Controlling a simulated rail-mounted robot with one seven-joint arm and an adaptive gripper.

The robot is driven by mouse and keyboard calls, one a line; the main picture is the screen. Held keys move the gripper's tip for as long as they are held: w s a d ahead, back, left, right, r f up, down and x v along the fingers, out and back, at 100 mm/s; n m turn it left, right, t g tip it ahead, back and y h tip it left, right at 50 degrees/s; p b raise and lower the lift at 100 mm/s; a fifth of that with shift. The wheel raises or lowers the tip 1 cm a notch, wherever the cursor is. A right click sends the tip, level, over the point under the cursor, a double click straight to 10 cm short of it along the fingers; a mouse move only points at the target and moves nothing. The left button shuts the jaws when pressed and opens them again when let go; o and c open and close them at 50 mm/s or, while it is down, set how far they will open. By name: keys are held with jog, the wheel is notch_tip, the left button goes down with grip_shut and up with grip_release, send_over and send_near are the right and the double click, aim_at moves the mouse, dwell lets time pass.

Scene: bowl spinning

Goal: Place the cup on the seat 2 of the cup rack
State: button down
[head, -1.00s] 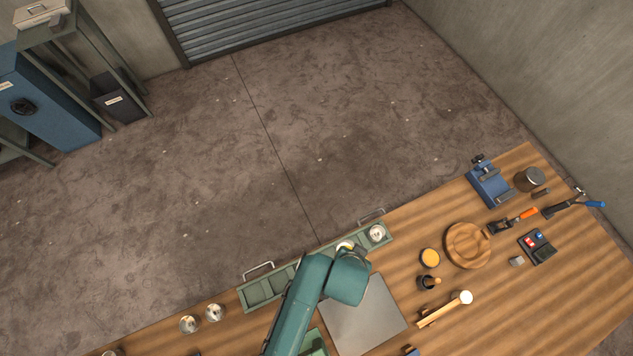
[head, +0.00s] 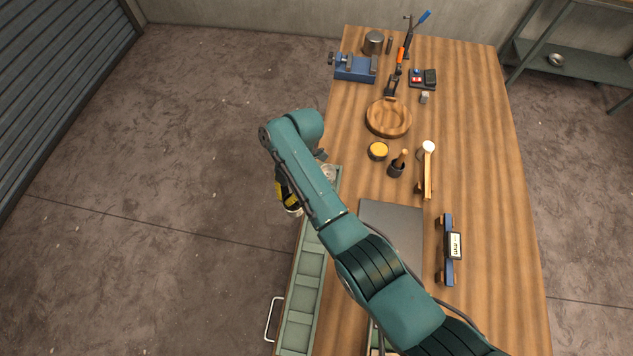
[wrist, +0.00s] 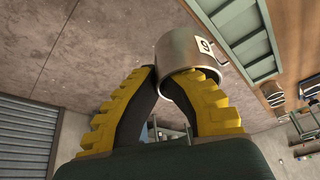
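My gripper (wrist: 172,85) has yellow-and-black fingers and is shut on the wall of a metal cup (wrist: 180,48). One finger is inside the cup's mouth and the other is outside. The cup is tilted in the wrist view and bears a white tag with a digit, 6 or 9. In the head view my gripper (head: 289,197) is past the table's left edge, over the floor, and mostly hides the cup. The green cup rack (head: 284,318) runs along that edge, with several square seats showing empty. It also shows in the wrist view (wrist: 250,48), apart from the cup.
A metal cup (head: 328,171) sits in the rack's far end. A grey plate (head: 395,222) lies right of the rack. A yellow-topped jar (head: 378,151), a mortar (head: 397,168), a wooden dish (head: 388,118) and a mallet (head: 428,175) stand beyond. Floor left of the table is clear.

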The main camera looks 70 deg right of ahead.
jog(key=s+d+n+b, duration=0.1)
jog(key=s+d+n, duration=0.1)
jog(key=s+d, duration=0.45)
jog(key=f+b, duration=0.1)
jog(key=f, duration=0.2)
jog(key=f+b, duration=0.1)
jog(key=f, duration=0.2)
jog(key=f+b, duration=0.1)
jog(key=f, duration=0.2)
jog(key=shift+w+f, duration=0.1)
jog(key=shift+w, duration=0.25)
jog(key=shift+d, duration=0.1)
jog(key=shift+f, duration=0.2)
jog(key=c, duration=1.2)
grip_release()
jog(key=shift+c, duration=0.2)
jog(key=shift+r, duration=0.1)
